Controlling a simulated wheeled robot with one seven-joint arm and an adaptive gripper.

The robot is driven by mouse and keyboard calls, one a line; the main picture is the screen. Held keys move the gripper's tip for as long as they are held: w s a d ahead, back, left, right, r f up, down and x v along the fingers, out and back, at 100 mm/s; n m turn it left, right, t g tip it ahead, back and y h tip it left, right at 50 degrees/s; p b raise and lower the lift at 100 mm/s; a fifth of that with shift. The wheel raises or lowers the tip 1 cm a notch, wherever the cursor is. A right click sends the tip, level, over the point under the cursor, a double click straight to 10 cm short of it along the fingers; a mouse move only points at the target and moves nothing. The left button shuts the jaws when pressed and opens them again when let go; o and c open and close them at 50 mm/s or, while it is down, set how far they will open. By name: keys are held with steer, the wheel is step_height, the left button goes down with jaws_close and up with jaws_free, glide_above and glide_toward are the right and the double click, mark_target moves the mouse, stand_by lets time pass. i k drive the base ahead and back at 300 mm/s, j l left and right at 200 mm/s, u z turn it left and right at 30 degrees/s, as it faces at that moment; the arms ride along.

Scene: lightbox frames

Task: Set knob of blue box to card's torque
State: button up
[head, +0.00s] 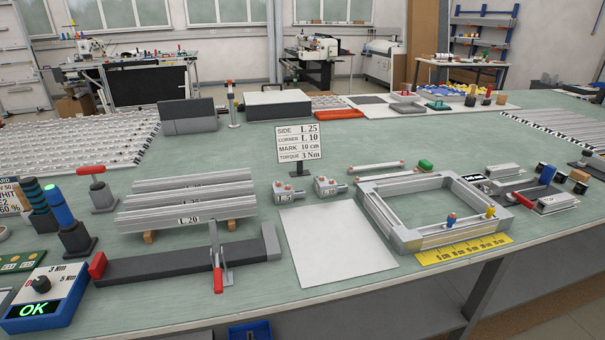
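I cannot tell which mark the knob points at. A display on its front (34,310) glows green with "OK". The card (297,143) stands upright on a small stand at mid bench and reads side L 25, corner L 10, mark 10 cm, torque 3 Nm. My gripper is not in view.
Behind the box stand a blue-and-green-handled driver (60,206) in a dark holder and a red-handled tool (92,180). A dark bar fixture (180,264) with a red lever lies to its right. Aluminium profiles (187,196), a white sheet (334,243) and a metal frame (385,225) lie beyond.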

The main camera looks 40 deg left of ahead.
mark_target(40, 285)
steer(key=u, duration=2.55)
